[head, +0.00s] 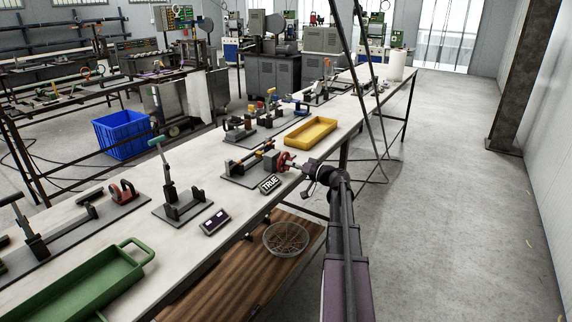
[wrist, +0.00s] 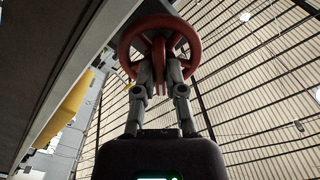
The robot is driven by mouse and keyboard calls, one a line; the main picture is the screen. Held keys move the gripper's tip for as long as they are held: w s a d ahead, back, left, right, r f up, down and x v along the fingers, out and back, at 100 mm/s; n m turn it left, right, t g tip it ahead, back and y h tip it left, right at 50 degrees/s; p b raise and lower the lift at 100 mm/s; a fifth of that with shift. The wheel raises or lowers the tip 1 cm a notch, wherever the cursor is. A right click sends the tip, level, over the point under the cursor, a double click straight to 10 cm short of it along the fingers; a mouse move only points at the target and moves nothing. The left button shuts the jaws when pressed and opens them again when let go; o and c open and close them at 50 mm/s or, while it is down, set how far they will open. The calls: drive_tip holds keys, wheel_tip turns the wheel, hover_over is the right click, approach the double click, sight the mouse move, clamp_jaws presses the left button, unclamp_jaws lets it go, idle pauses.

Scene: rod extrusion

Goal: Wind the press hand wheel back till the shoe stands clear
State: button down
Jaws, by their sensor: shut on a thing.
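The red hand wheel (head: 285,162) is at the front end of a small press (head: 252,165) on the long white bench. My gripper (head: 305,168) reaches the wheel from the right, over the bench edge. In the wrist view the red wheel (wrist: 160,42) fills the top middle, and my gripper (wrist: 160,75) has its two fingers shut on the wheel's red middle part. The shoe is too small to make out in the head view and is out of sight in the wrist view.
Other bench tools, such as a lever press (head: 168,180), stand to the left. A wire basket (head: 286,240) sits on the lower wooden shelf. Floor on the right is clear.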

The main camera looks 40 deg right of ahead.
drive_tip(key=shift+n, duration=1)
drive_tip(key=shift+n, duration=1)
drive_tip(key=shift+n, duration=1)
drive_tip(key=shift+n, duration=1)
